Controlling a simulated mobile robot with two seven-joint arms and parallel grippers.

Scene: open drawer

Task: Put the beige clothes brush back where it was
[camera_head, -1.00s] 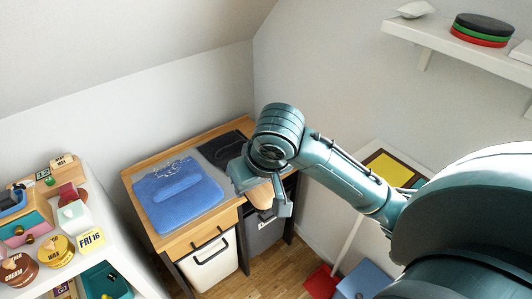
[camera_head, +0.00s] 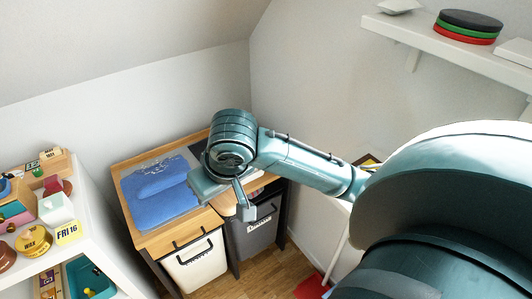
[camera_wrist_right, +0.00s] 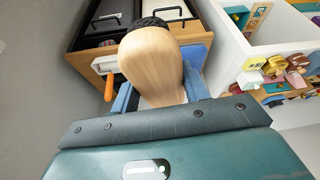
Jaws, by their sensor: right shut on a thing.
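The beige clothes brush (camera_wrist_right: 152,62) has a smooth pale wooden back and dark bristles showing at its far end. My right gripper (camera_head: 226,197) is shut on it, with one finger on each side in the wrist view. In the head view the gripper is over the right front part of the wooden cabinet top (camera_head: 152,240), and it mostly hides the brush. I cannot tell whether the brush touches anything below. My left gripper is in neither current view.
A folded blue cloth (camera_head: 155,195) lies on the cabinet. A white bin (camera_head: 195,263) and a dark bin (camera_head: 252,235) stand under it. An orange-handled thing (camera_wrist_right: 109,88) shows beside the brush. A white shelf unit (camera_head: 100,235) with small items is at left; a wall shelf (camera_head: 410,38) is at upper right.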

